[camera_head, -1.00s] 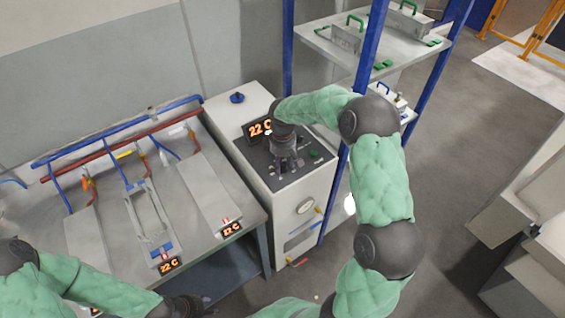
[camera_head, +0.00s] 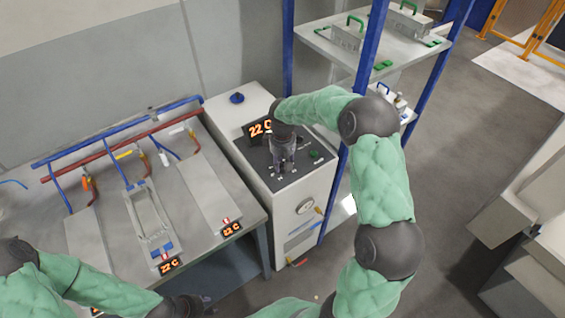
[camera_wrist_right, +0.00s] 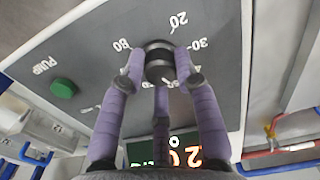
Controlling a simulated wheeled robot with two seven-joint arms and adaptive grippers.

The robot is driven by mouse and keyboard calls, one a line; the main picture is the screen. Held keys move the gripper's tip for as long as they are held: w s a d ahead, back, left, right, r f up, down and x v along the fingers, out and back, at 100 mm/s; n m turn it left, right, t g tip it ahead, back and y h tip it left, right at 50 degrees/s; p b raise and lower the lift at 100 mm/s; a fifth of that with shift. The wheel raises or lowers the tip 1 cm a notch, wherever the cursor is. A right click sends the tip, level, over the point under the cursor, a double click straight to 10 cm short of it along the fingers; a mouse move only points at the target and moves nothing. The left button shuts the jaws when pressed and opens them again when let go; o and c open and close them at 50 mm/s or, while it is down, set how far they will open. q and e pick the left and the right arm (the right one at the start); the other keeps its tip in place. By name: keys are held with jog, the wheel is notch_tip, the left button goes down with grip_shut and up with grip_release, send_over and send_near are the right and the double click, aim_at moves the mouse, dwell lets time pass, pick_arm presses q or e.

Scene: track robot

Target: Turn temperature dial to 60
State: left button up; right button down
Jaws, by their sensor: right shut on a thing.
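The temperature dial (camera_wrist_right: 158,62) is a dark round knob on the grey panel in the right wrist view, with white numbers including 20, 30 and 80 around it. My right gripper (camera_wrist_right: 160,78) has its purple fingers closed around the knob. In the head view, my right gripper (camera_head: 280,172) points down onto the control panel and hides the dial. The panel display (camera_head: 259,128) reads 22 C, partly covered by my right wrist. The dial's pointer cannot be made out. My left gripper (camera_head: 192,304) is low at the bottom edge, away from the panel; its fingers are unclear.
A green pump button (camera_wrist_right: 64,88) sits beside the dial. A blue knob (camera_head: 237,98) is on the cabinet top. A bench (camera_head: 100,232) with pipes and small 22 C displays stands left. A blue-posted shelf (camera_head: 345,45) stands behind my right arm.

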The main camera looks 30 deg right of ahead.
aim_at(282, 164)
jog(key=m, duration=1)
jog(key=shift+b, duration=0.3)
jog(key=shift+m, duration=1.9)
jog(key=c, duration=0.9)
grip_release()
jog(key=shift+r, duration=0.1)
notch_tip(282, 164, up, 12)
